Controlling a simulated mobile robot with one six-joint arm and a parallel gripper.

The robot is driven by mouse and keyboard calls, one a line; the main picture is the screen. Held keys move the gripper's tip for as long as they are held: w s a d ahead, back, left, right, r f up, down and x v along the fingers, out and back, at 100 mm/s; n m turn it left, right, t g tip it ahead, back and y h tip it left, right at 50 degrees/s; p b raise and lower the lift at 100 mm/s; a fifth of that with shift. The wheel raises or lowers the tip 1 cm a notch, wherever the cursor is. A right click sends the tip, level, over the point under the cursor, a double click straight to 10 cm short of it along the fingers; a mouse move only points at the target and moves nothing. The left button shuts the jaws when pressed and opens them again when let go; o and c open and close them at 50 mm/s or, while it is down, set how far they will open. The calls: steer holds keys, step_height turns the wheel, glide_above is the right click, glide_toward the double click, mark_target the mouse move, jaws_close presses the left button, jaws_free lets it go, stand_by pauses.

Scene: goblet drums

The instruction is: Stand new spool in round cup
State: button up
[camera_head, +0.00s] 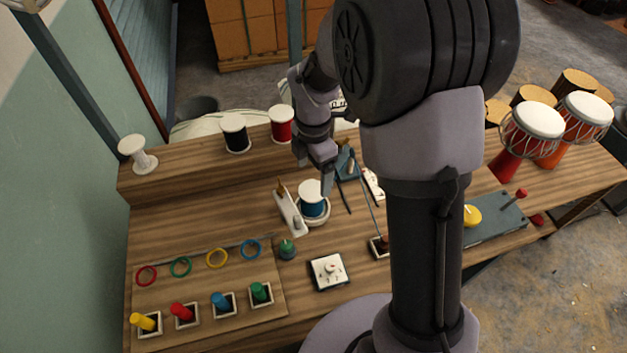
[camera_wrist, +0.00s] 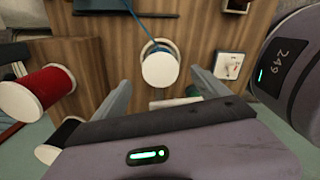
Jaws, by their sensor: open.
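A blue spool (camera_head: 312,203) with white ends stands upright on the bench, its base within the rim of a white round cup (camera_head: 325,219). In the wrist view its white top (camera_wrist: 160,69) shows between my fingers, with a blue thread running up from beside it. My gripper (camera_head: 326,183) is open and empty, close beside and behind the spool in the head view; the wrist view shows its fingers (camera_wrist: 160,84) apart. Whether a finger touches the spool cannot be told. A red spool (camera_head: 281,125), a black spool (camera_head: 235,133) and a bare white spool (camera_head: 138,154) stand on the back shelf.
A white upright plate (camera_head: 288,212) stands just left of the cup, and a green-topped knob (camera_head: 287,249) in front. A white switch box (camera_head: 328,271), coloured pegs and rings lie nearer. A thin post (camera_head: 371,217) rises to the right. Drums stand far right.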

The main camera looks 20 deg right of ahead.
steer(key=shift+r, duration=0.65)
steer(key=s+a+r+m+t+y, duration=0.1)
steer(key=s+a+r+m+t, duration=0.15)
steer(key=s+r+m, duration=1.05)
steer(key=s+a+r+m+t+y, duration=0.1)
steer(key=s+r+m+t, duration=0.2)
steer(key=s+m, duration=0.4)
steer(key=r+m, duration=0.1)
steer(key=m, duration=0.4)
steer(key=shift+s+a, duration=0.2)
steer(key=shift+a, duration=0.2)
steer(key=shift+f+b, duration=0.25)
steer(key=shift+b, duration=0.05)
